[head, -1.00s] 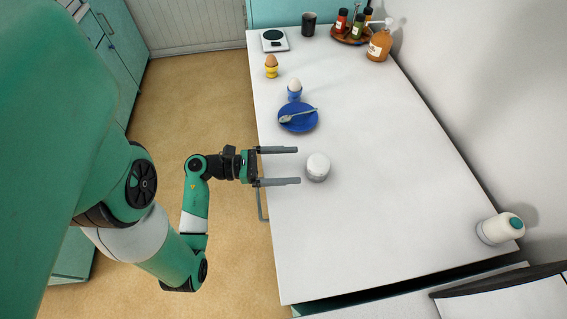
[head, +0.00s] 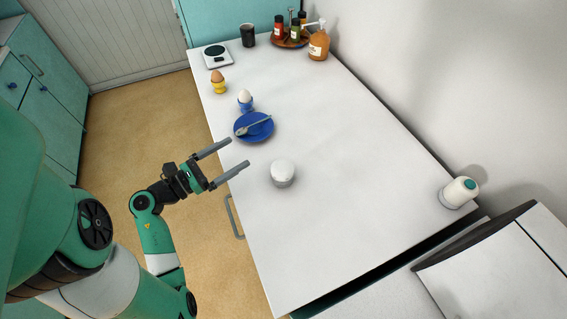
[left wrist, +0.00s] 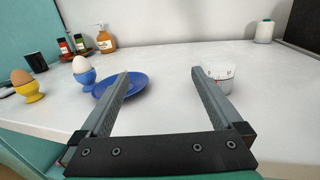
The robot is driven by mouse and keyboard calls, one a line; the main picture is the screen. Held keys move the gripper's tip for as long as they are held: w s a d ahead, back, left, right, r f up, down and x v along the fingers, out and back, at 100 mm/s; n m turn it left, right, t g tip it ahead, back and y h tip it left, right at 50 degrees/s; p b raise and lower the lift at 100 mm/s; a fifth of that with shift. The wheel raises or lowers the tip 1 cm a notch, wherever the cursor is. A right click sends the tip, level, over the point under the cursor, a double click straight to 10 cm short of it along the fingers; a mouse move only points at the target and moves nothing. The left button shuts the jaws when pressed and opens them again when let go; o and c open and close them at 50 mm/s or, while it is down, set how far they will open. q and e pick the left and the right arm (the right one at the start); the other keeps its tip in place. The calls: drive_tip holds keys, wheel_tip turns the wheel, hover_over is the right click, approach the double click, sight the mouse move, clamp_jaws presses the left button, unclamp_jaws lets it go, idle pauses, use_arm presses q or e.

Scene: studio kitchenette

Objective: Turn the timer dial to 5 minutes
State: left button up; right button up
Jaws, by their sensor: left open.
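The timer (head: 283,172) is a small white round drum standing on the white counter, right of my left gripper in the head view. The set minute cannot be read. My left gripper (head: 238,154) is open and empty, its fingers pointing at the counter, apart from the timer. Its two fingers also show in the left wrist view (left wrist: 159,73). My right gripper is not in view.
A blue plate (head: 266,131) with a spoon (head: 254,125) lies behind the timer. Two eggs in cups, yellow (head: 220,88) and blue (head: 247,106), stand further back. A white and teal container (head: 459,192) stands at the right edge. The counter (head: 350,190) right of the timer is clear.

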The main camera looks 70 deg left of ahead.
sight(289, 165)
use_arm(q)
drive_tip(key=d+y, duration=0.1)
drive_tip(key=w+d+n+y+b, duration=0.1)
drive_tip(key=d+b, duration=0.1)
drive_tip(key=shift+w+d+f+n+g+y, duration=0.15)
drive_tip(key=shift+w+f+n+g+y, duration=0.15)
drive_tip(key=shift+w+f+g+y, duration=0.1)
drive_tip(key=d+h, duration=0.1)
drive_tip(key=d, duration=0.1)
drive_tip(key=w+d+f+b, duration=0.1)
drive_tip(key=d, duration=0.1)
drive_tip(key=d+m+h, duration=0.1)
drive_tip(key=d, duration=0.1)
drive_tip(key=shift+w+f+h, duration=0.3)
drive_tip(key=shift+f, duration=0.05)
drive_tip(key=shift+w+d+t, duration=0.15)
drive_tip(key=shift+t, duration=0.15)
drive_tip(key=shift+w+a, duration=0.25)
drive_tip(key=shift+w, duration=0.45)
drive_tip(key=p+x, duration=0.3)
drive_tip(key=x, duration=0.6)
drive_tip(key=shift+w+r, duration=0.1)
drive_tip(key=shift+w+a, duration=0.15)
drive_tip(key=shift+w, duration=0.4)
